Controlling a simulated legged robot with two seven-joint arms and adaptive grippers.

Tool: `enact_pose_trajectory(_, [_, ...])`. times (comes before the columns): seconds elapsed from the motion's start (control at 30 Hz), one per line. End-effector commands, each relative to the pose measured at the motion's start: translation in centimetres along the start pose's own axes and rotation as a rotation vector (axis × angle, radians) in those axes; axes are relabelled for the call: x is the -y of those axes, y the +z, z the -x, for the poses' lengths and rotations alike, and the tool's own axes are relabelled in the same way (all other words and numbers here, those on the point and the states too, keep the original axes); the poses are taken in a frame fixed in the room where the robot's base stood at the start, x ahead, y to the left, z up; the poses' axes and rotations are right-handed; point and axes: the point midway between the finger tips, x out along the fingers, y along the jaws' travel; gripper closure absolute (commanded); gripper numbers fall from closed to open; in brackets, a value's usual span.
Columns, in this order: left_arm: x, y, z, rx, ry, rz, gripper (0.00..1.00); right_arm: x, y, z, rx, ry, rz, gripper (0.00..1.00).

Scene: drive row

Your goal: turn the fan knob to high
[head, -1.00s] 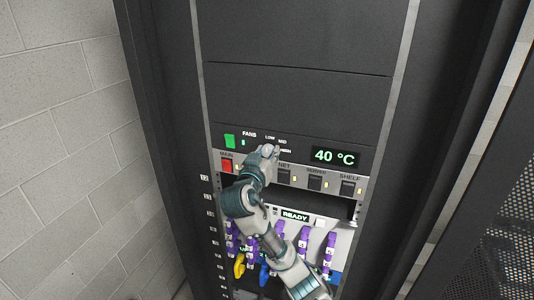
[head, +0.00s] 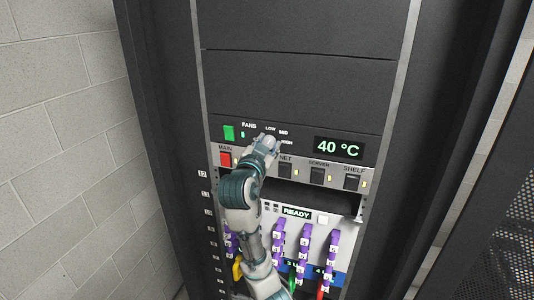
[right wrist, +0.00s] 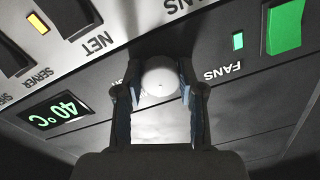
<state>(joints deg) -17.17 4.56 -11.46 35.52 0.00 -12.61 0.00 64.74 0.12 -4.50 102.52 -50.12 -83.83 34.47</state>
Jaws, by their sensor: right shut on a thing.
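The fan knob (right wrist: 160,82) shows in the right wrist view as a pale round face between the two dark fingers. My right gripper (head: 268,143) is shut on it, and the fingers flank it on both sides. The labels LOW (head: 271,128), MID (head: 283,132) and HIGH (head: 287,142) stand above and to the right of the gripper. I cannot tell which label the knob points at. My left gripper is out of view.
A green switch (head: 229,133) sits left of the FANS label. A display (head: 339,148) reads 40 °C. A row with a red MAIN switch (head: 225,159) and black switches (head: 317,176) lies just below.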

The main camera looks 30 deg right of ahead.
Motion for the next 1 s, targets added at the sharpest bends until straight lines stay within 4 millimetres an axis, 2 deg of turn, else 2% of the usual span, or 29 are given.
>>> enact_pose_trajectory(0.1, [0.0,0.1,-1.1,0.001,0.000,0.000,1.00,0.0,0.3,0.1,0.000,-0.001,-0.114,0.96])
enact_pose_trajectory(0.4, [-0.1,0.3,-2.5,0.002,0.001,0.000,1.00,-0.1,0.3,0.1,-0.008,0.001,-0.398,0.96])
enact_pose_trajectory(1.0, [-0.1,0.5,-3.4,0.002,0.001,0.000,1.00,-0.2,0.3,0.1,-0.023,0.009,-0.898,0.96])
